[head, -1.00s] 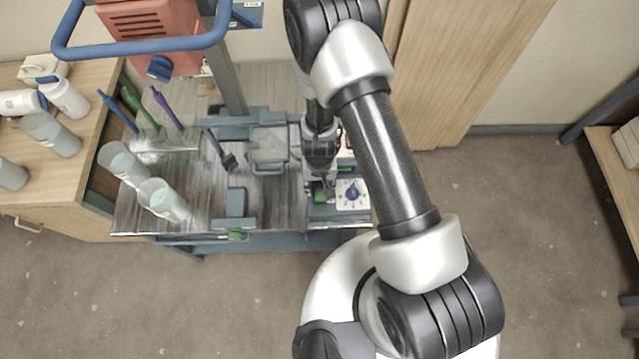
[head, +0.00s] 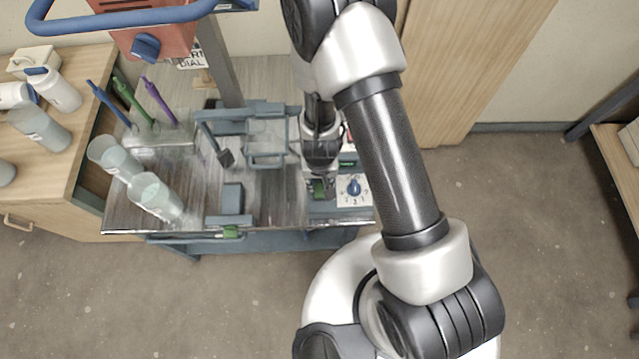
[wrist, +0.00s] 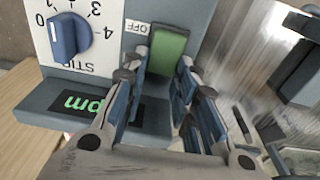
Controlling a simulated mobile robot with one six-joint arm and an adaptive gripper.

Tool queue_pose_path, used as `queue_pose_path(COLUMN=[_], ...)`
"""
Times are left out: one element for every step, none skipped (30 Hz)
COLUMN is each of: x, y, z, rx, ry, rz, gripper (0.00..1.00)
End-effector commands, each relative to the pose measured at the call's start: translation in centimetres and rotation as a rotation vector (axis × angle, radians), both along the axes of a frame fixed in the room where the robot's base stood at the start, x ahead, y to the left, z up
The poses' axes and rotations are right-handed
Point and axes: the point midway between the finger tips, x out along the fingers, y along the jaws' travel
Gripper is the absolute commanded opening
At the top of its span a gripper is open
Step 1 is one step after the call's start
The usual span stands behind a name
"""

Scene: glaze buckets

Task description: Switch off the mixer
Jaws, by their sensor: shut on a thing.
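The mixer has an orange-red head (head: 150,40) with a blue knob (head: 146,47) at the upper left in the head view. A control box with a white dial plate and blue dial (head: 354,187) sits at the right end of the bench. A green switch (wrist: 168,52) stands beside an "OFF" label (wrist: 137,28). My gripper (wrist: 166,70) is shut on the green switch, a finger on each side. In the head view my gripper (head: 320,186) partly hides it.
Two translucent cups (head: 155,197) stand at the bench's left front. Blue, green and purple handled tools (head: 158,98) stand behind them. A wooden cabinet (head: 85,150) with bottles is at the left. Open floor (head: 540,220) lies to the right.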

Motion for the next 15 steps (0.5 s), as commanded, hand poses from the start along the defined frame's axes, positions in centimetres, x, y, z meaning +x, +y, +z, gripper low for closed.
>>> queue_pose_path(x=[0.16,0.08,0.01,-0.04,-0.13,-0.19,-0.27,-0.37,-0.46,-0.53,-0.58,-0.66,-0.74,-0.76,-0.8], y=[0.11,0.11,0.1,0.08,0.06,0.07,0.07,0.08,0.09,0.08,0.08,0.09,0.09,0.09,0.06], z=[-0.5,-0.52,-0.48,-0.48,-0.46,-0.44,-0.42,-0.4,-0.35,-0.31,-0.25,-0.2,-0.13,-0.05,0.04], rx=[0.001,0.001,0.0,-0.001,-0.002,-0.002,-0.003,-0.004,-0.005,-0.005,-0.006,-0.006,-0.007,-0.007,-0.008], ry=[-0.024,-0.034,-0.05,-0.063,-0.076,-0.098,-0.114,-0.131,-0.155,-0.173,-0.191,-0.213,-0.227,-0.241,-0.255], rz=[0.0,0.0,0.0,0.0,0.001,0.001,0.002,0.002,0.003,0.003,0.002,0.002,0.002,0.002,0.001], gripper=[0.03,0.03,0.03,0.03,0.03,0.03,0.03,0.03,0.03,0.03,0.03,0.03,0.03,0.03,0.03])
